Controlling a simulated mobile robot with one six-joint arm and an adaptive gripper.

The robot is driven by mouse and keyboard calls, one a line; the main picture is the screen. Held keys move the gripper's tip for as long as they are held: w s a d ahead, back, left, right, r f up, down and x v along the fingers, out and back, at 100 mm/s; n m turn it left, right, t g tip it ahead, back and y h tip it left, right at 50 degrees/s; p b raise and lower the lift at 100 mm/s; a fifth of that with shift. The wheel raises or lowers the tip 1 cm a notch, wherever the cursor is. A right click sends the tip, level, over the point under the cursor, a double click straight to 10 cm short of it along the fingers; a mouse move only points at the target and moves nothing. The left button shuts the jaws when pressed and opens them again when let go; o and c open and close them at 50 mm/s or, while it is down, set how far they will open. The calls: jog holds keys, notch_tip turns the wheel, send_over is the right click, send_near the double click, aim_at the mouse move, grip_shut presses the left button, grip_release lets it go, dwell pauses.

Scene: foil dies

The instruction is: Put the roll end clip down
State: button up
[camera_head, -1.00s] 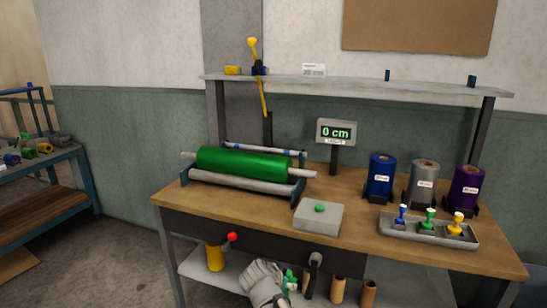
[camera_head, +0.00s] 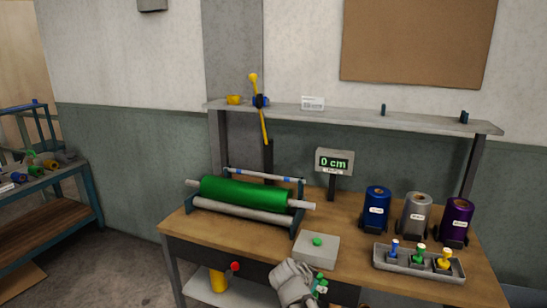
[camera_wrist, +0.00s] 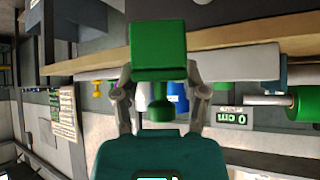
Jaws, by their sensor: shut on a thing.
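My gripper (camera_head: 309,284) is at the front edge of the workbench, just below the grey box with a green button. It is shut on a green piece (camera_head: 320,287), which I take to be the roll end clip. In the wrist view, my gripper (camera_wrist: 160,75) has its two grey fingers on either side of this clip (camera_wrist: 160,52). The clip shows a square block with a rounded knob on a stem. It is held clear of the bench top.
The grey button box (camera_head: 317,250) stands near the workbench's (camera_head: 345,275) front edge. A green roll (camera_head: 243,192) lies in a stand at left. A tray (camera_head: 418,267) holds blue, green and yellow knobbed pieces. Blue, grey and purple rolls stand behind it. The display reads 0 cm.

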jog(key=s+d+r+m+p, duration=0.1)
jog(key=d+r+p, duration=0.3)
jog(key=r+p, duration=0.2)
jog(key=shift+d+r+g, duration=0.15)
jog(key=shift+r+g, duration=0.15)
jog(key=shift+r, duration=0.3)
jog(key=shift+d, duration=0.1)
